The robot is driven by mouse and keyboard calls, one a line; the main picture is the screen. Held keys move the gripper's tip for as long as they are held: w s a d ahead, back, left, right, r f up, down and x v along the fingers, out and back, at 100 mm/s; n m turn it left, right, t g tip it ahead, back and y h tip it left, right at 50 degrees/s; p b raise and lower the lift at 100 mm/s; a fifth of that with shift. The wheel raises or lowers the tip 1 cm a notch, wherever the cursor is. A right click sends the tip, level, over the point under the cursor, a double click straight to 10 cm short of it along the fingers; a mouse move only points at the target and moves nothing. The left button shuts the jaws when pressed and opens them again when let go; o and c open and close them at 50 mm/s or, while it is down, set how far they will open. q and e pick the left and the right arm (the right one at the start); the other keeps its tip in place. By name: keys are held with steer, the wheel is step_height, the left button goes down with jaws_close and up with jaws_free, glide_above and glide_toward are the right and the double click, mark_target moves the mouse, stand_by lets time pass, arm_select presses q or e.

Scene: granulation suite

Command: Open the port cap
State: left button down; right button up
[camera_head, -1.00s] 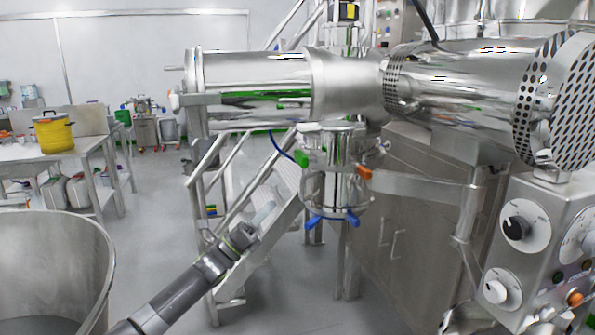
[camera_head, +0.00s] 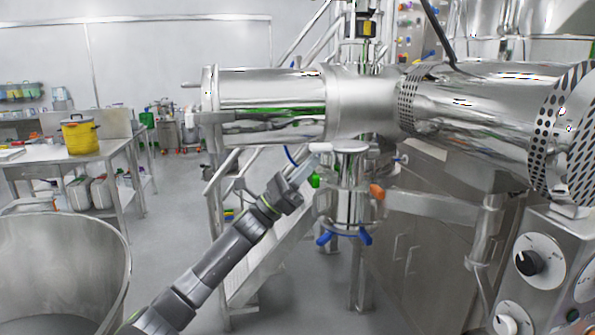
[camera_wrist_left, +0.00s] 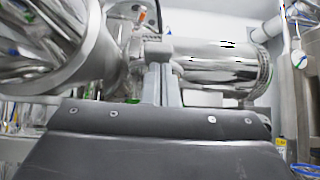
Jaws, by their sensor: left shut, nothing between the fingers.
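The horizontal steel cylinder (camera_head: 272,105) has a flanged end (camera_head: 210,108) at its left, with a small handle. A vertical port vessel (camera_head: 350,190) hangs below the pipe, with pale knobs at its top flange, a green knob (camera_head: 314,181), an orange knob (camera_head: 377,192) and blue handles (camera_head: 343,237). I cannot tell which fitting is the port cap. My left gripper (camera_head: 303,172) is shut and empty, tilted up, close to the left of the vessel's top flange; contact is unclear. In the left wrist view its fingers (camera_wrist_left: 161,83) point toward steel pipework (camera_wrist_left: 215,65).
A round steel drum (camera_head: 60,270) stands at the lower left. A table with a yellow pot (camera_head: 80,135) is behind it. Steel stairs (camera_head: 262,265) rise behind my left arm. A control panel (camera_head: 550,270) is at the lower right. Floor shows between drum and stairs.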

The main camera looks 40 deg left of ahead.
arm_select(q)
steer(key=shift+w+d+r, duration=0.1)
steer(key=shift+r, duration=0.05)
steer(key=shift+r+y, duration=0.1)
steer(key=shift+y, duration=0.2)
